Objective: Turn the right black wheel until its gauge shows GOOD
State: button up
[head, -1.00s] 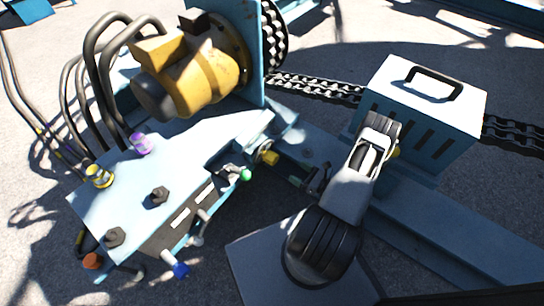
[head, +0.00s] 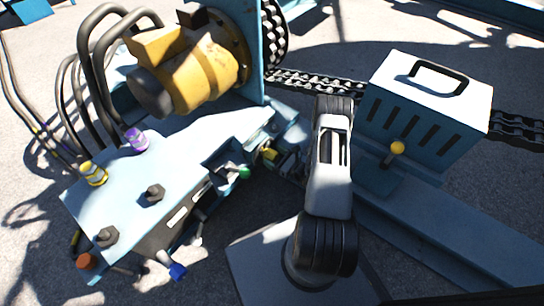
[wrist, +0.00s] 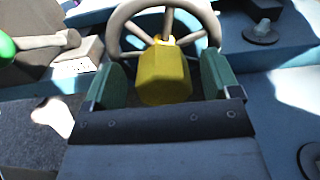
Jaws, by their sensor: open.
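In the wrist view a handwheel (wrist: 205,15) with a dark grey-brown rim stands at the top centre, partly cut off by the frame edge. A yellow faceted block (wrist: 165,77) sits in front of its middle. My gripper (wrist: 163,72) is open, with one green finger on each side of the yellow block; I cannot tell whether they touch it. In the head view my gripper (head: 285,160) is beside the right end of the blue panel, near a small yellow part (head: 269,153). The wheel is not clear there. I cannot make out a gauge reading.
A green-knobbed lever (head: 244,172) is just left of my gripper. The blue panel (head: 110,185) carries black knobs, with a blue-tipped lever (head: 177,271) at its front. A vented box (head: 430,95) with a yellow-knobbed lever (head: 397,148) stands to the right.

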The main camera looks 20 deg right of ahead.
jog(key=shift+w+a, duration=0.3)
jog(key=shift+w, duration=0.25)
